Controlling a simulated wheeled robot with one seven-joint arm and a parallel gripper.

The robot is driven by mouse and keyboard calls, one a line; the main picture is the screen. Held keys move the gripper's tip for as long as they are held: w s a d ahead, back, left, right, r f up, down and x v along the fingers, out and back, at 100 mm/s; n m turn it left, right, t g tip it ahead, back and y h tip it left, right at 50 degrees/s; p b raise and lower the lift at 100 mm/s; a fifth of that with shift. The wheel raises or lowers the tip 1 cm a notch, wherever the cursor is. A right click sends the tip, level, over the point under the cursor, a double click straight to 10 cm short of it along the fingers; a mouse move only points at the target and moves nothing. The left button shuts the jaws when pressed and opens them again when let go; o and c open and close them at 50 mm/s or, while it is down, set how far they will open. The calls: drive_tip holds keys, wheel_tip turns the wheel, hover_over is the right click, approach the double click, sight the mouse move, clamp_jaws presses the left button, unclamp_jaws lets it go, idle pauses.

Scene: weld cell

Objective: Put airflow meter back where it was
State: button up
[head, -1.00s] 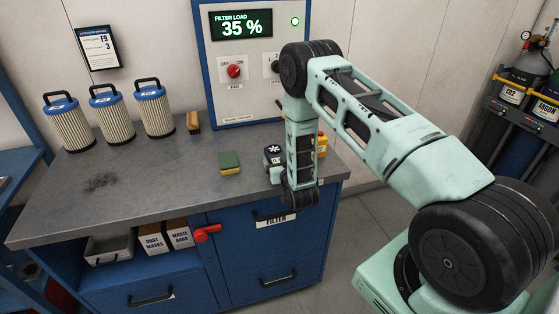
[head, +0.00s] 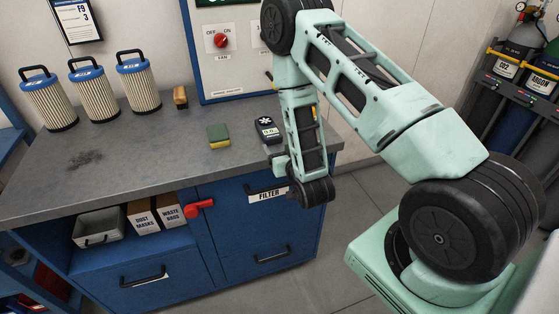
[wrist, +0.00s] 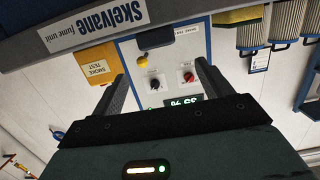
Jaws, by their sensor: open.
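The airflow meter (head: 267,130) is a small dark handheld device with a white fan mark and a pale display. In the head view it rests on the grey bench top (head: 150,160), right of the sponge and just left of my forearm. My gripper's fingers are hidden behind my arm in the head view. In the wrist view my gripper (wrist: 160,72) is open, with two dark fingers wide apart and nothing between them. The meter does not show in the wrist view. My wrist hangs near the bench's front right edge.
A green and yellow sponge (head: 218,136) and a brush (head: 180,97) lie on the bench. Several filters (head: 97,91) stand at the back left. A control panel (head: 222,43) rises behind. A red handle (head: 198,208) juts from the cabinet front. The bench's front left is clear.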

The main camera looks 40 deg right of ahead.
drive_tip(key=s+a+r+n+g+y, duration=0.2)
drive_tip(key=a+r+g+y, duration=0.15)
drive_tip(key=a, duration=0.75)
drive_tip(key=s+a+r+n+g+y, duration=0.2)
drive_tip(key=a+r+g+y, duration=0.15)
drive_tip(key=a, duration=0.65)
drive_tip(key=s+a+r+n+g+h, duration=0.1)
drive_tip(key=s+a+r+n+g, duration=0.1)
drive_tip(key=s, duration=1)
drive_tip(key=s+a+r+n+g+h, duration=0.1)
drive_tip(key=s+a+r+n+g, duration=0.1)
drive_tip(key=s+r+n+g, duration=0.3)
drive_tip(key=s+r+g, duration=0.1)
drive_tip(key=s+r, duration=0.2)
drive_tip(key=s, duration=0.4)
drive_tip(key=shift+s+g, duration=0.15)
drive_tip(key=shift+g, duration=0.15)
drive_tip(key=shift+f, duration=0.1)
